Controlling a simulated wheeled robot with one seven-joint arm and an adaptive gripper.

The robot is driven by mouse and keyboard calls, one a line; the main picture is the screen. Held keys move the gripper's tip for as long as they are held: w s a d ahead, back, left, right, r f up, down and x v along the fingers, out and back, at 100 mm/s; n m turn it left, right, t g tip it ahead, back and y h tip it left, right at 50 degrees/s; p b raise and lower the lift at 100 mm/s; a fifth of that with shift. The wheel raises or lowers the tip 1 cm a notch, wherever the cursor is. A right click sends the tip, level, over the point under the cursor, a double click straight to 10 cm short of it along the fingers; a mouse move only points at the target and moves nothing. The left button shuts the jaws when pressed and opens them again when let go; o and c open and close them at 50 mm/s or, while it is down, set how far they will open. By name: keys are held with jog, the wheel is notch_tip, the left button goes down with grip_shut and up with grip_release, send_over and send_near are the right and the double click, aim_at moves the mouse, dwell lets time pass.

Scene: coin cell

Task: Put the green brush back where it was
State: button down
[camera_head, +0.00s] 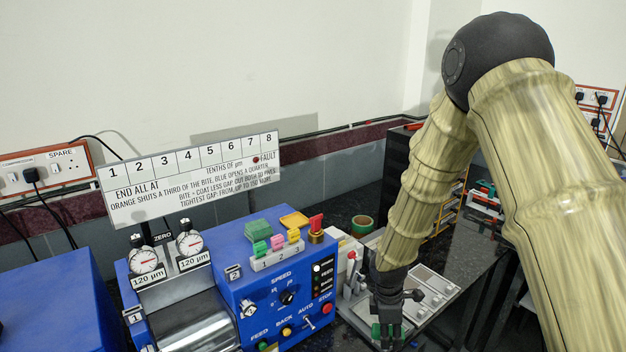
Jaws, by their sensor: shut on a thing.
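My gripper (387,327) points down at the bottom of the view, right of the blue machine, over the front of a pale tray. Green shows at its fingertips, which I take to be the green brush (377,331); my gripper is shut on it. The dark fingers hide most of the brush, and its lower end is not clear. I cannot tell whether it touches the surface below.
The blue machine (262,290) with knobs, dials and a metal roller stands to the left. The pale tray (437,272) lies beside my gripper.

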jog(key=shift+s+f+m, duration=0.15)
jog(key=shift+f+m, duration=0.05)
jog(key=shift+m, duration=0.2)
jog(key=shift+w+a+f+m, duration=0.1)
jog(key=shift+w+f+m, duration=0.1)
jog(key=shift+f+m, duration=0.2)
jog(key=shift+w+a+f+m, duration=0.1)
jog(key=shift+w+f+m, duration=0.15)
jog(key=shift+f, duration=0.2)
jog(key=shift+s+f+m+g+b, duration=0.15)
jog(key=shift+m+g+b, duration=0.15)
jog(key=shift+m, duration=0.05)
jog(key=shift+s+f+m, duration=0.1)
jog(key=shift+s+m, duration=0.3)
jog(key=shift+m, duration=0.1)
jog(key=s+a+f+m+g+y+b, duration=0.1)
jog(key=s+f+m, duration=0.3)
jog(key=m, duration=0.8)
jog(key=shift+s+a+f+y+b, duration=0.35)
jog(key=shift+s+a+b, duration=0.15)
jog(key=shift+b, duration=0.3)
jog(key=shift+s, duration=0.15)
